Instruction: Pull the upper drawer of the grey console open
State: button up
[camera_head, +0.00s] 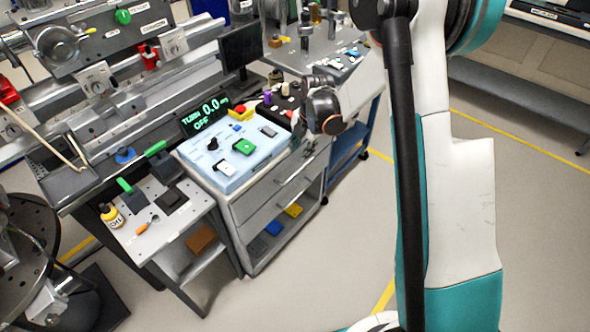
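The grey console (238,207) stands left of centre, with a pale blue control panel on its top. The upper drawer (272,198) is the top front below that panel and looks shut, its front flush with the console. A thin bar handle (296,172) runs across it. My gripper (306,131) is small and dark in the view, at the end of my arm, by the console's right top corner and above the handle's right end. Its fingers are mostly hidden by the wrist, so their opening and any contact do not show.
A lower drawer front and an open shelf with blue and yellow items (293,210) are below. A small white table (150,235) with tools stands left; a blue-framed cart (347,150) stands right behind. The floor (345,235) before the console is clear.

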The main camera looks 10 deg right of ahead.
aim_at(294, 174)
jog(key=f+b, duration=0.1)
jog(key=f, duration=0.3)
jog(key=w+a+f+b, duration=0.1)
jog(key=f+b, duration=0.1)
jog(key=f, duration=0.2)
jog(key=w+f+b, duration=0.1)
jog(key=f, duration=0.3)
jog(key=shift+a+f, duration=0.25)
jog(key=shift+f, duration=0.15)
jog(key=shift+c, duration=0.4)
grip_shut()
